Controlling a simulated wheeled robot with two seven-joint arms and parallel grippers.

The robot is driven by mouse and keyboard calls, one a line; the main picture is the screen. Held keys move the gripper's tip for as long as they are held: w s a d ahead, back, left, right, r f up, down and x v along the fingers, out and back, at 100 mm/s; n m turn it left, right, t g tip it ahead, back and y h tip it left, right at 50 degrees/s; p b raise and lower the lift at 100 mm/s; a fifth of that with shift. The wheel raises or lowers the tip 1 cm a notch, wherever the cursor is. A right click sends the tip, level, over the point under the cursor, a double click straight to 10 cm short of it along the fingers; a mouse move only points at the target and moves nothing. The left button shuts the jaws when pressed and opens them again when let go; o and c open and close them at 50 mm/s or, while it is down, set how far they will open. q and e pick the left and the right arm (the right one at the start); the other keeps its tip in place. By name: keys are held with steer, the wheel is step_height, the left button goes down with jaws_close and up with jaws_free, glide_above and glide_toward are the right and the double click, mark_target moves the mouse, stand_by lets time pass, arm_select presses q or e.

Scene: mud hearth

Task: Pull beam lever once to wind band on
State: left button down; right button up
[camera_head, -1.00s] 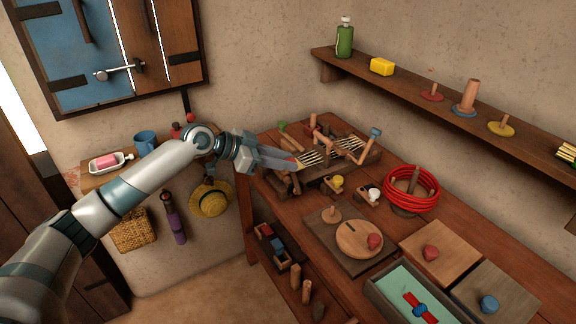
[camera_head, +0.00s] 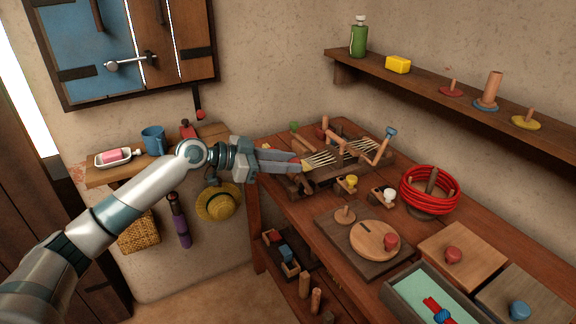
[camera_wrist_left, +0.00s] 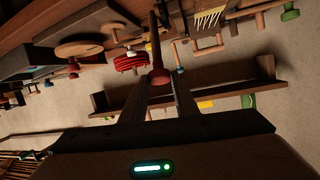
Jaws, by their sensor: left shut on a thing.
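The small band loom (camera_head: 342,172) stands at the back left of the bench, with pale warp threads (camera_head: 320,160) stretched across it. My left gripper (camera_head: 301,164) reaches in from the left to the loom's near left end. In the left wrist view its two fingers close on the red end of a wooden lever (camera_wrist_left: 158,76). The lever's shaft (camera_wrist_left: 154,42) runs up from between the fingers. In the head view the fingers hide most of this lever. A blue-ended crank (camera_head: 390,132) stands at the loom's right. My right gripper is not in view.
A red coil (camera_head: 430,190) stands right of the loom. Yellow-knobbed (camera_head: 347,183) and white-knobbed (camera_head: 384,195) blocks sit in front of it. A board with a round disc (camera_head: 374,240) lies nearer. A wall shelf (camera_head: 430,85) runs above. A straw hat (camera_head: 218,202) hangs below my arm.

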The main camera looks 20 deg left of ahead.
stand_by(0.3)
arm_select(q)
steer(key=c, duration=1.4)
jaws_free()
steer(key=shift+a, duration=0.1)
steer(key=shift+s+a, duration=0.1)
steer(key=shift+s, duration=0.05)
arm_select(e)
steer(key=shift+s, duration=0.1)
arm_select(q)
steer(key=shift+b+v, duration=2.45)
steer(key=shift+v, duration=6.15)
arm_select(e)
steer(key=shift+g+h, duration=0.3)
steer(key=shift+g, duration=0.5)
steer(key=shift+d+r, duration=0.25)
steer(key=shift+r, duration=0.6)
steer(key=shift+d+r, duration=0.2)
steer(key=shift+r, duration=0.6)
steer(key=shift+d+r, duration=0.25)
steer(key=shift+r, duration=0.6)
